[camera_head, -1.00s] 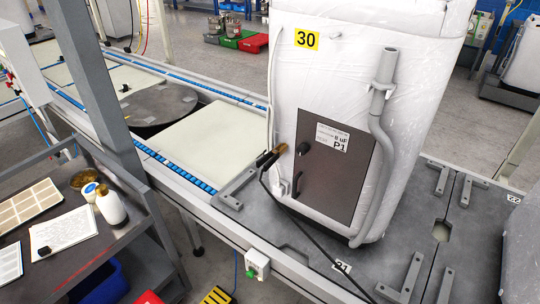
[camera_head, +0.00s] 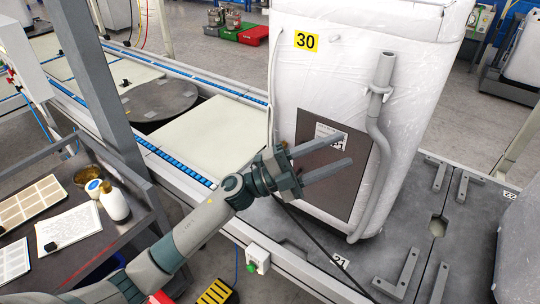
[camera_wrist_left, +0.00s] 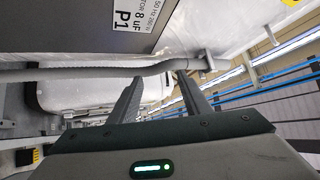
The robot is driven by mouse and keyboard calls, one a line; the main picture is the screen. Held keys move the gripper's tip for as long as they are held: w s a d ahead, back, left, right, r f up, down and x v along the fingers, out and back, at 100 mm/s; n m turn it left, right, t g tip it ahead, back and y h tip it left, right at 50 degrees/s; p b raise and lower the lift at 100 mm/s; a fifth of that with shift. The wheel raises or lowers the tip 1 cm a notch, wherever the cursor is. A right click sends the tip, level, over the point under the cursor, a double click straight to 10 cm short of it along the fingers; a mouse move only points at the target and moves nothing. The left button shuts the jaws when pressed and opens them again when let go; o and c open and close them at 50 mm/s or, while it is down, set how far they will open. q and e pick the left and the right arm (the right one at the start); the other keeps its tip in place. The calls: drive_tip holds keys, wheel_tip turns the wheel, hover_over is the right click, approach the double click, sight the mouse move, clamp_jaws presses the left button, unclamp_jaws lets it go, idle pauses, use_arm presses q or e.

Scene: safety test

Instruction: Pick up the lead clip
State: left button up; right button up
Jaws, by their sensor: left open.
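The lead clip does not show now; in the head view my left gripper and wrist cover the panel's left edge. A black lead (camera_head: 318,243) runs out from below the gripper to the platform's front. The white wrapped appliance (camera_head: 350,80) bears a dark panel (camera_head: 355,181) with a white label. My left gripper (camera_head: 347,149) is open, its two fingers pointing right in front of the panel. In the left wrist view the open fingers (camera_wrist_left: 160,78) reach toward a grey hose (camera_wrist_left: 90,73), with nothing seen between them. The right gripper is out of view.
The appliance stands on a grey platform (camera_head: 395,240) with metal brackets. A grey pipe (camera_head: 378,120) runs down its right side. A cart (camera_head: 125,232) with a white bottle (camera_head: 114,204) and papers stands at left. A post (camera_head: 85,75) rises beside the conveyor.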

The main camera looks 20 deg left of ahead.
use_arm(q)
drive_tip(key=s+d+r+m+g, duration=0.3)
drive_tip(key=s+r+m+g, duration=0.1)
drive_tip(key=m+g, duration=0.4)
drive_tip(key=w+a+r+m+t+y+p, duration=0.1)
drive_tip(key=w+a+m+y, duration=0.1)
drive_tip(key=a+y, duration=0.7)
drive_tip(key=w+a+r+m+t+y, duration=0.1)
drive_tip(key=w+a+r+m+y, duration=0.1)
drive_tip(key=a+y, duration=0.7)
drive_tip(key=w+a, duration=0.1)
drive_tip(key=a, duration=0.4)
drive_tip(key=shift+w+r+t+y+p, duration=0.15)
drive_tip(key=shift+t+y+p, duration=0.25)
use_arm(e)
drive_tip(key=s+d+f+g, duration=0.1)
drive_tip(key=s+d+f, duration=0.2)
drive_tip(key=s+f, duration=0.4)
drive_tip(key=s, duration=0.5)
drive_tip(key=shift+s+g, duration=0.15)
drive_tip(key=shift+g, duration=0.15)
use_arm(q)
drive_tip(key=shift+d, duration=0.1)
